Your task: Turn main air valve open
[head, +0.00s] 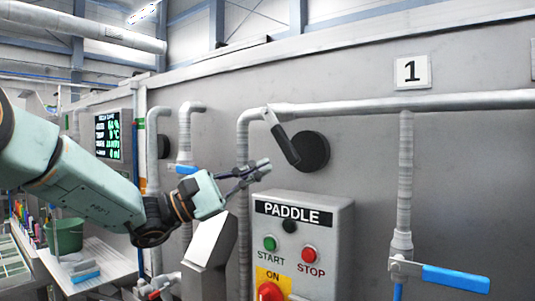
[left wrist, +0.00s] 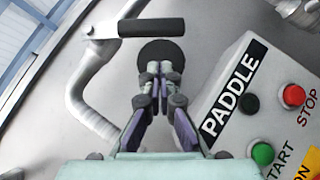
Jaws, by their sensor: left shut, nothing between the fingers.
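A valve with a black lever handle (head: 284,143) sits on the grey pipe where it bends down, in the head view. The lever slants down to the right, in front of a black round disc (head: 312,151) on the wall. No label for the main air valve is readable. My left gripper (head: 266,167) is shut and empty, just below and left of the lever's lower end. In the left wrist view the lever (left wrist: 151,27) lies beyond the shut fingertips (left wrist: 160,68), apart from them, and the fingertips overlap the disc (left wrist: 160,47). My right gripper is out of view.
A PADDLE control box (head: 325,225) with START and STOP buttons juts out just below my left gripper. Another blue-handled valve (head: 184,169) is behind my arm. A green bucket (head: 66,235) stands left.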

